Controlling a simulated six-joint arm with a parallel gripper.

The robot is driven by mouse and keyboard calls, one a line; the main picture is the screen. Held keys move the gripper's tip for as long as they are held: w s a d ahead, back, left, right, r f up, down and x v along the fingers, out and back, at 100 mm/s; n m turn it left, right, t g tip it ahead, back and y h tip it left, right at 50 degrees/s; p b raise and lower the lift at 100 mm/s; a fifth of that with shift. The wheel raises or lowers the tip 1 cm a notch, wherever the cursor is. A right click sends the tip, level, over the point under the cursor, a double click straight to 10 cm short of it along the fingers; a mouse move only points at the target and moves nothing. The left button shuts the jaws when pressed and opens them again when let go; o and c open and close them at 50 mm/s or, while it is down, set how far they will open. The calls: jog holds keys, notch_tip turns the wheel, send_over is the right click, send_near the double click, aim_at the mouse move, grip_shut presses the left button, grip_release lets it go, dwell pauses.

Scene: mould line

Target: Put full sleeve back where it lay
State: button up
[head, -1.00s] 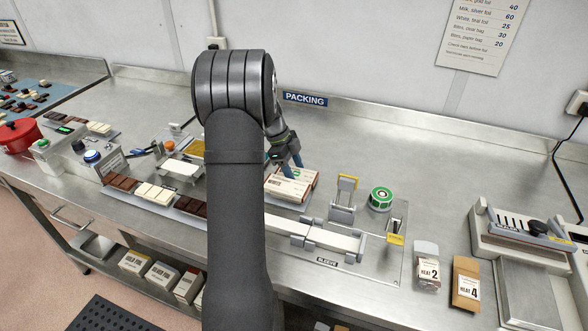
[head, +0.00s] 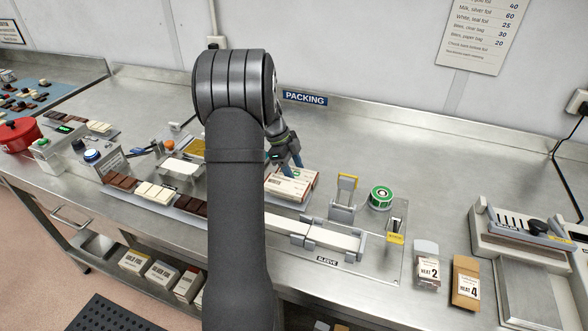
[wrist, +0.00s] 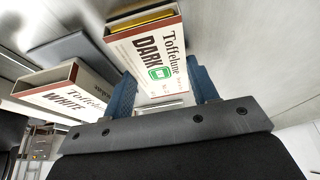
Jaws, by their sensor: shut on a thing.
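My gripper (wrist: 162,88) is shut on a full sleeve (wrist: 150,60) marked "Toffelune DARK". The sleeve is white and dark red with a green sticker, and gold shows in its open end. In the wrist view it sits between the two blue fingers. In the head view my gripper (head: 290,162) is at the white and red sleeves behind the sleeve jig. A second sleeve marked "WHITE" (wrist: 66,97) is beside it in the wrist view, with its visible end open. I cannot tell whether the held sleeve touches the bench.
A tray of chocolate bars (head: 155,195) lies left of my arm. A sealer (head: 530,235) stands far right.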

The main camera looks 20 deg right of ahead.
jog(key=o, duration=1.1)
jog(key=v, duration=1.7)
jog(key=shift+r, duration=0.2)
jog(key=x, duration=1.7)
jog(key=shift+f, duration=0.2)
jog(key=shift+r, duration=0.1)
